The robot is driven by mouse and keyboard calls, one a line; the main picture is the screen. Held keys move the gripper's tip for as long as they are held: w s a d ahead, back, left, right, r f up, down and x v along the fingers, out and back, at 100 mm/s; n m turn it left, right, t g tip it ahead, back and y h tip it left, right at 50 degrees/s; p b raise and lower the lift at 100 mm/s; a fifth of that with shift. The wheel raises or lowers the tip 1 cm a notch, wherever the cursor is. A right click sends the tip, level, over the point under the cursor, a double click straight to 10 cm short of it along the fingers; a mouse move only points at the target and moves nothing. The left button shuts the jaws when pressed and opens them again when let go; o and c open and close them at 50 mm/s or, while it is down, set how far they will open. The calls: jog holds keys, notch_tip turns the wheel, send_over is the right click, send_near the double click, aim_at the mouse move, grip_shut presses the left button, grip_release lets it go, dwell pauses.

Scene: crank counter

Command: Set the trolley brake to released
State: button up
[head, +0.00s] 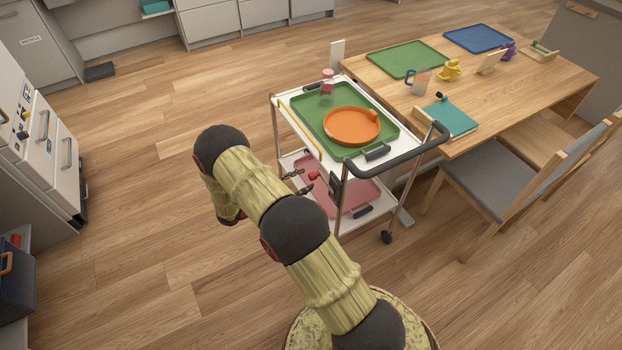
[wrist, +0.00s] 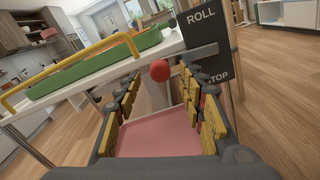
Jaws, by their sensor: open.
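The trolley (head: 283,113) stands beside the wooden table. Its brake has a red ball knob (wrist: 160,70), which also shows in the head view (head: 313,176). Beside the knob is a dark plate (wrist: 208,40) marked ROLL at the top and, partly hidden by a finger, what reads as STOP at the bottom. The knob appears nearer the lower word in height; the exact lever setting is unclear. My gripper (wrist: 162,88) is open, one finger on each side of the knob in the wrist view. I see no contact with the knob.
The trolley's upper shelf holds a green tray (head: 313,120) with an orange dish (head: 352,125). A pink tray (head: 362,195) lies on the lower shelf. A yellow rail (wrist: 70,68) runs along the upper edge.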

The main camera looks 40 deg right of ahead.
aim_at(311, 177)
jog(key=shift+b+x, duration=0.4)
jog(key=shift+x, duration=1.5)
jog(key=shift+c, duration=0.3)
grip_shut()
